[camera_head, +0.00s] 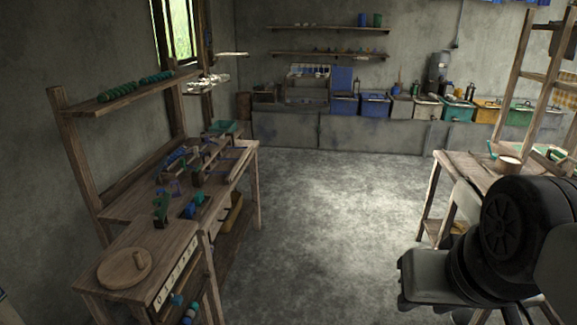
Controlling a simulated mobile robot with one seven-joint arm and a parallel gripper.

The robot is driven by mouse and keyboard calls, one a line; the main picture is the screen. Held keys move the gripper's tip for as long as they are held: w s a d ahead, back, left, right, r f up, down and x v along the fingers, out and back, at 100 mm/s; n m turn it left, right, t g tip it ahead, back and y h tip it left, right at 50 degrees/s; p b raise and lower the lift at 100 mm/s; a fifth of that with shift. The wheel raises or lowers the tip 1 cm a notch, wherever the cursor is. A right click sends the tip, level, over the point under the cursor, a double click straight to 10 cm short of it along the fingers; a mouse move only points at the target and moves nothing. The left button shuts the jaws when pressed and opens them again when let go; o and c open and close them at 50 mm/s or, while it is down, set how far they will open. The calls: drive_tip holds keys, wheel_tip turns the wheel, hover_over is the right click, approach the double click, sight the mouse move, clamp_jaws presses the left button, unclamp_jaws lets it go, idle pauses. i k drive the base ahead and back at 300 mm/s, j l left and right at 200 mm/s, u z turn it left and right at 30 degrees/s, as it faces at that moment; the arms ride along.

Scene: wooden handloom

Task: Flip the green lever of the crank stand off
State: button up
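A small upright green piece (161,209) stands on the near left wooden bench, with blue and green parts beside it. It may be the crank stand with its green lever, but it is too small to tell, and so is the lever's position. A thin green handle (492,150) also shows on the right table. My dark arm links fill the lower right, well away from the left bench. My gripper's fingers do not show.
The left bench (120,232) holds a round wooden board (124,268). The right table (458,164) carries a bowl (508,164). Coloured bins (458,111) line the back counter. The concrete floor (330,215) between the benches is clear.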

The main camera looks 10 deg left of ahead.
sight(167, 196)
drive_tip(key=i, duration=0.8)
drive_tip(key=i+u, duration=0.15)
drive_tip(key=i, duration=0.65)
drive_tip(key=i+u, duration=0.4)
drive_tip(key=i+l+u, duration=0.5)
drive_tip(key=i+u, duration=0.25)
drive_tip(key=i+l+u, duration=0.1)
drive_tip(key=u, duration=0.4)
drive_tip(key=i+l+u, duration=0.15)
drive_tip(key=u, duration=0.35)
drive_tip(key=i+l+u, duration=0.1)
drive_tip(key=l+u, duration=0.15)
drive_tip(key=u, duration=0.25)
drive_tip(key=i+l+u, duration=0.15)
drive_tip(key=u, duration=0.25)
drive_tip(key=i+l+u, duration=0.1)
drive_tip(key=l+u, duration=0.45)
drive_tip(key=u, duration=0.25)
drive_tip(key=i+l, duration=0.05)
